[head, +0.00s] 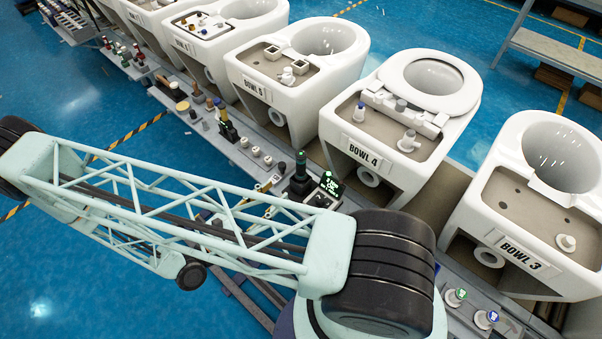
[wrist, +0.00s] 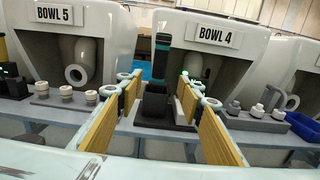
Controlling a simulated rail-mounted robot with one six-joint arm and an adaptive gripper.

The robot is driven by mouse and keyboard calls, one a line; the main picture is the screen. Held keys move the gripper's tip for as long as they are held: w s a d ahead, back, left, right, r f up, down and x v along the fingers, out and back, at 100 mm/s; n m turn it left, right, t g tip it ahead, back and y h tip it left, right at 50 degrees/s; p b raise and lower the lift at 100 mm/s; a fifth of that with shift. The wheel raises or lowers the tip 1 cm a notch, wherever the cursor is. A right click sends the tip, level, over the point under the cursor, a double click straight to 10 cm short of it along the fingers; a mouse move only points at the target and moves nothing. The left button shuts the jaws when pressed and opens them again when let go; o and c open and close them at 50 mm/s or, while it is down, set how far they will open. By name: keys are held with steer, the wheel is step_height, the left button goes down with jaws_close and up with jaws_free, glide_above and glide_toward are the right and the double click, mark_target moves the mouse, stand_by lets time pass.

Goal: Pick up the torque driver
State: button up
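The torque driver (wrist: 161,58) appears to be the black tool with a teal band standing upright in a black holder (wrist: 158,105). In the wrist view it is near the centre, in front of the bowl marked BOWL 4. In the head view it shows as a dark upright tool (head: 300,166) beside a small lit display. My gripper (wrist: 160,95) is open, with yellow-padded fingers to the left and right of the driver's line. The fingers appear empty, and the driver looks beyond or between their tips; I cannot tell the exact depth. My arm hides part of the gripper in the head view.
White toilet bowls stand in a row behind the ledge, including BOWL 4 (head: 364,153) and BOWL 3 (head: 533,256). Small white fittings (wrist: 66,93) sit left of the driver, grey fittings (wrist: 256,109) right. A blue bin (wrist: 303,125) is at far right. Blue floor lies in front.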

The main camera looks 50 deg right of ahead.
mark_target(298, 171)
steer(key=shift+d, duration=0.1)
steer(key=shift+w+d+b, duration=0.15)
steer(key=shift+d+b, duration=0.2)
steer(key=shift+d, duration=3.85)
steer(key=shift+d, duration=0.15)
steer(key=shift+w+d+r+b, duration=0.1)
steer(key=shift+d+b, duration=0.1)
steer(key=shift+d, duration=1.05)
steer(key=shift+w+d+b, duration=0.1)
steer(key=shift+d+b, duration=0.1)
steer(key=shift+d, duration=1)
steer(key=c, duration=1.1)
